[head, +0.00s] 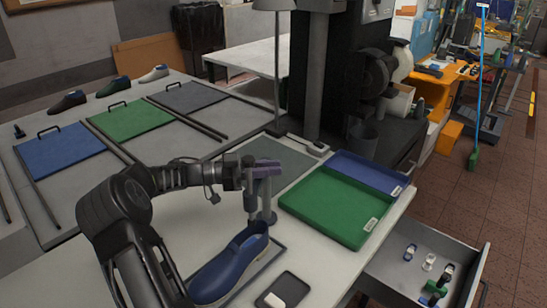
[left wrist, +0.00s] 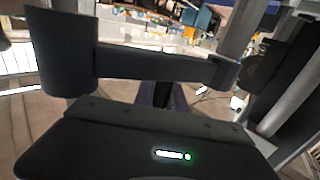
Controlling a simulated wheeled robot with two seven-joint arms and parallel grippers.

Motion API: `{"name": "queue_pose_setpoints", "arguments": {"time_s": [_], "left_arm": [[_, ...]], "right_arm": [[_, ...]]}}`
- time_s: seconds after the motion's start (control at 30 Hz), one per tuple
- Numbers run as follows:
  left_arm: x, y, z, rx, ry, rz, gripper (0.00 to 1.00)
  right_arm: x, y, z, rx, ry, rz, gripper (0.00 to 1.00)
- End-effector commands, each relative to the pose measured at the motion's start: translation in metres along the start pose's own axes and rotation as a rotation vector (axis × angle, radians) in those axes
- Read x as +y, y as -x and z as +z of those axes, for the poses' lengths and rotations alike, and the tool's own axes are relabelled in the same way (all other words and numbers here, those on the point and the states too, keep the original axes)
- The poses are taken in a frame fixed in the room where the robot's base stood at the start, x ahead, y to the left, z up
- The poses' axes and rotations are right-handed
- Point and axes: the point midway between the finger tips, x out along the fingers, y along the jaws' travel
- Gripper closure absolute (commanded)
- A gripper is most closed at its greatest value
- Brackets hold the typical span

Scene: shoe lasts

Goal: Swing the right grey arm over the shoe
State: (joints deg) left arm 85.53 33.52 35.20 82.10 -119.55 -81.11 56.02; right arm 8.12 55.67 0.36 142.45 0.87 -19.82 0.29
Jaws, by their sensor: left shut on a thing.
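A blue shoe (head: 232,265) lies on the white bench in the head view, its heel end close to an upright grey fixture (head: 251,203). My left gripper (head: 264,172) is at the top of this fixture, just beyond the heel, and is shut on the grey arm there. In the left wrist view, a dark grey arm (left wrist: 155,65) with a round hub at its left end crosses in front of the gripper body. My fingertips are hard to make out in both views. My right gripper does not show.
A green tray (head: 322,208) and a blue tray (head: 365,173) sit right of the fixture. A dark small tray (head: 282,291) with a pale block lies near the shoe's front right. An open drawer (head: 408,275) holds several small items.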

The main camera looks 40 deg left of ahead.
Motion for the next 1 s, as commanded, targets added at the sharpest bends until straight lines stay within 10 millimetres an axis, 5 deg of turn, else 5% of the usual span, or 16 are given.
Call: {"name": "queue_pose_setpoints", "arguments": {"time_s": [0.43, 0.47, 0.7, 1.0], "left_arm": [[0.0001, 0.0025, 0.0018, -0.004, -0.002, -0.006, 1.0], [0.0001, 0.0025, 0.0017, -0.003, -0.002, -0.006, 0.82], [0.0001, 0.0022, 0.0012, -0.002, -0.002, -0.005, 0.62], [0.0001, 0.0035, 0.0012, -0.002, -0.002, -0.005, 0.62]], "right_arm": [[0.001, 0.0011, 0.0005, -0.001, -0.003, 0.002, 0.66], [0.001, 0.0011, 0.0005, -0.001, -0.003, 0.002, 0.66], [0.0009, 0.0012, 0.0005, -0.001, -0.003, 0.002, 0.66], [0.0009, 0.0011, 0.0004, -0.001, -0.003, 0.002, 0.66]]}}
